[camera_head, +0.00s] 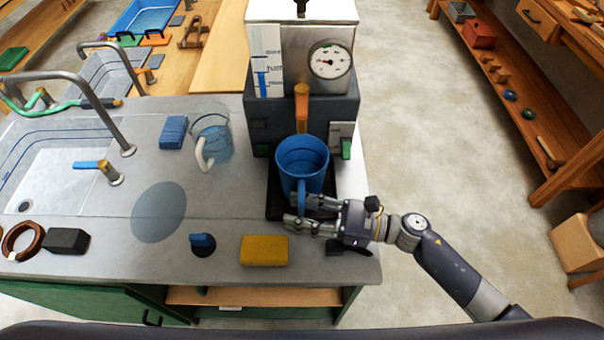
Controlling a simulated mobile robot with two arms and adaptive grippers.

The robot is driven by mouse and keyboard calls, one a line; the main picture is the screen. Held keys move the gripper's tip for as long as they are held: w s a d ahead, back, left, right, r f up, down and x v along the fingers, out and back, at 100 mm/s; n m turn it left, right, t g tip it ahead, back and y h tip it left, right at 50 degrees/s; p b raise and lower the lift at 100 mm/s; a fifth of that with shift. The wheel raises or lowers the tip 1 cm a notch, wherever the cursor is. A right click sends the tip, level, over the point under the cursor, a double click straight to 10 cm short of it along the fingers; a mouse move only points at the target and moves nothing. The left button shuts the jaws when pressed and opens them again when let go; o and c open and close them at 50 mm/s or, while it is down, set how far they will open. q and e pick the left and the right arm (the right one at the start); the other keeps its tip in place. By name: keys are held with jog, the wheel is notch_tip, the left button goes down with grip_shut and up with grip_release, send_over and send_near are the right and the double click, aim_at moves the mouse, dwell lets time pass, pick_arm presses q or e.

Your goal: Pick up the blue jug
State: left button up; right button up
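The blue jug (303,158) stands upright and open-topped on the dark tray at the foot of the dispenser machine, below its orange spout. Its handle faces me. My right gripper (297,212) comes in from the right at the handle, with its fingers pointing left. The fingers are spread apart, one above the other in the picture, and the upper one overlaps the handle. I cannot tell whether they touch it. My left gripper is not in view.
The dispenser (305,60) with a round gauge rises behind the jug. A clear jug (213,138) and a blue block (173,132) stand to the left. A yellow sponge (264,251) and a blue-topped knob (203,244) lie near the front edge. A sink (55,165) is at left.

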aim_at(303, 207)
grip_shut()
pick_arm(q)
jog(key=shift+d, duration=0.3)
pick_arm(e)
jog(key=shift+r, duration=0.1)
jog(key=shift+r+b, duration=0.3)
jog(key=shift+r, duration=0.45)
jog(key=shift+s+r+b, duration=0.3)
jog(key=shift+r+b, duration=0.05)
jog(key=shift+r, duration=0.6)
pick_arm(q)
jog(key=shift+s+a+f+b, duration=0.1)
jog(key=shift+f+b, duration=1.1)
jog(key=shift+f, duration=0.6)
pick_arm(e)
jog(key=s+a, duration=0.2)
jog(key=s, duration=0.5)
jog(key=s+a+r, duration=0.1)
jog(key=s+a, duration=0.1)
jog(key=s, duration=0.5)
jog(key=shift+s+a+r, duration=0.15)
jog(key=shift+s+r, duration=0.15)
jog(key=shift+s, duration=0.1)
jog(key=c, duration=0.7)
grip_release()
jog(key=shift+c, duration=0.2)
grip_shut()
